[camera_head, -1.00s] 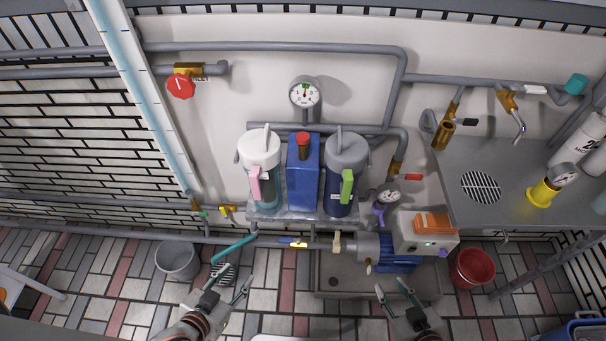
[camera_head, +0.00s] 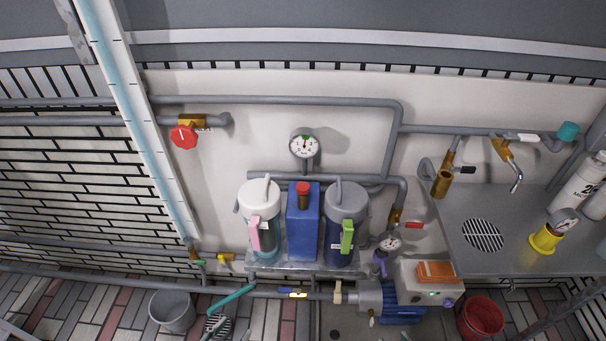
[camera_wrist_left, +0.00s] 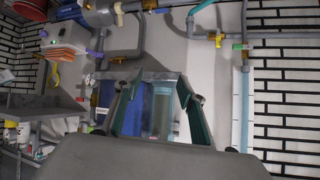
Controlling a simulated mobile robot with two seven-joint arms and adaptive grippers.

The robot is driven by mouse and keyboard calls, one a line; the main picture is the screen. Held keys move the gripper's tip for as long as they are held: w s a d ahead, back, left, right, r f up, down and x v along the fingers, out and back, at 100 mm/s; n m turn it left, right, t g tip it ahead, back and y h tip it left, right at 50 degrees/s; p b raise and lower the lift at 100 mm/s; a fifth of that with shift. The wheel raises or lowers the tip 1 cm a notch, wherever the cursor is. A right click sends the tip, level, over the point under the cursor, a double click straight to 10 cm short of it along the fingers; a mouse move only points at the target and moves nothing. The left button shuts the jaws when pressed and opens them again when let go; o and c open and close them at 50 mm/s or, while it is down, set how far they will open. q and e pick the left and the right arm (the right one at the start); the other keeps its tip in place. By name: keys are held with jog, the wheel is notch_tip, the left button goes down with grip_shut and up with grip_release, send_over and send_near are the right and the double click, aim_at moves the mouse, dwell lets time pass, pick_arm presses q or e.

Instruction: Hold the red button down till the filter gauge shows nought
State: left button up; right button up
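The red button (camera_head: 303,188) caps a blue box (camera_head: 303,228) between two filter housings, a white-topped one (camera_head: 259,205) and a grey-topped one (camera_head: 345,205). Nothing touches the button. A round dial gauge (camera_head: 304,146) is on the wall above the box; its reading is too small to tell.
A red valve wheel (camera_head: 184,136) is at left. A yellow-based gauge (camera_head: 546,237) stands on the metal counter (camera_head: 510,262). Pipes cross below the filters; a grey bucket (camera_head: 172,312) is on the floor.

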pick_arm(q)
grip_shut()
dwell(1.2)
